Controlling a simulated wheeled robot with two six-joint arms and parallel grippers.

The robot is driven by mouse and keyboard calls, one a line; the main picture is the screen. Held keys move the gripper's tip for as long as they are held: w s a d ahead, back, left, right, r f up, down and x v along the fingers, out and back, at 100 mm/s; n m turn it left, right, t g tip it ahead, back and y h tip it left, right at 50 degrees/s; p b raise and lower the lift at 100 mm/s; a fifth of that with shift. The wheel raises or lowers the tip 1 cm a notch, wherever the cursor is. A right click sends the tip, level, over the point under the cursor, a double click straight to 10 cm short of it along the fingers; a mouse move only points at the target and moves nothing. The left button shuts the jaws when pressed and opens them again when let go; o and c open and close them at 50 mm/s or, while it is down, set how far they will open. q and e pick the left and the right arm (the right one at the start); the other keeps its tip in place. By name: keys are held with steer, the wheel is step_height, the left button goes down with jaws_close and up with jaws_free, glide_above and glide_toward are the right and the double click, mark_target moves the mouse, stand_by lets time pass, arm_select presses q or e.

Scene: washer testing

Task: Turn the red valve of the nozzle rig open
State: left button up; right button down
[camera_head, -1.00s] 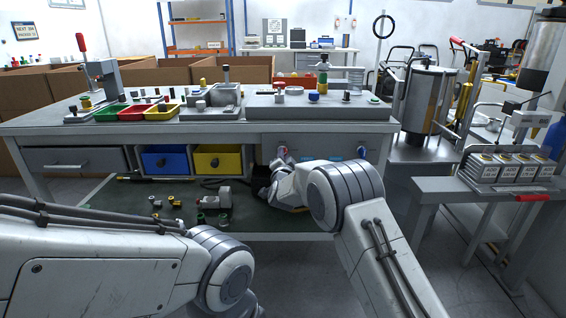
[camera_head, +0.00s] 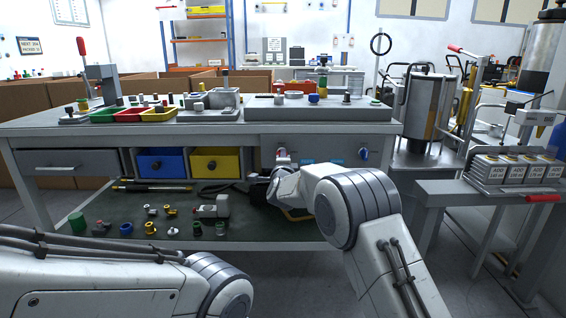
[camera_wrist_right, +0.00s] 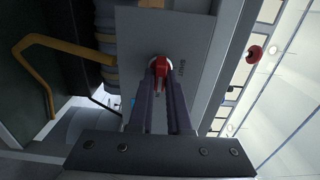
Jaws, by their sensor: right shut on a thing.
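The red valve (camera_wrist_right: 162,68) sits on a grey panel in the right wrist view, partly covered by my fingertips. In the head view, a small red part shows on the front of the workbench (camera_head: 282,155), left of a blue knob. My right gripper (camera_wrist_right: 161,82) is shut on the red valve, with a dark finger on each side of it. In the head view, the dark end of my right gripper (camera_head: 258,190) is under the bench top and partly hidden by my wrist. My left arm is at the lower left; its gripper is out of view.
A blue knob (camera_head: 364,153) sits on the same panel. A blue bin (camera_head: 163,162) and a yellow bin (camera_head: 216,163) are left of my right gripper. Loose fittings lie on the lower shelf (camera_head: 270,228). A side table (camera_head: 440,188) with labelled containers stands at the right.

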stand_by(0.5)
steer(key=c, duration=0.9)
jaws_free()
steer(key=shift+o, duration=0.2)
steer(key=s+p, duration=0.2)
steer(key=s, duration=0.8)
steer(key=shift+s, duration=0.25)
steer(key=shift+a, duration=0.1)
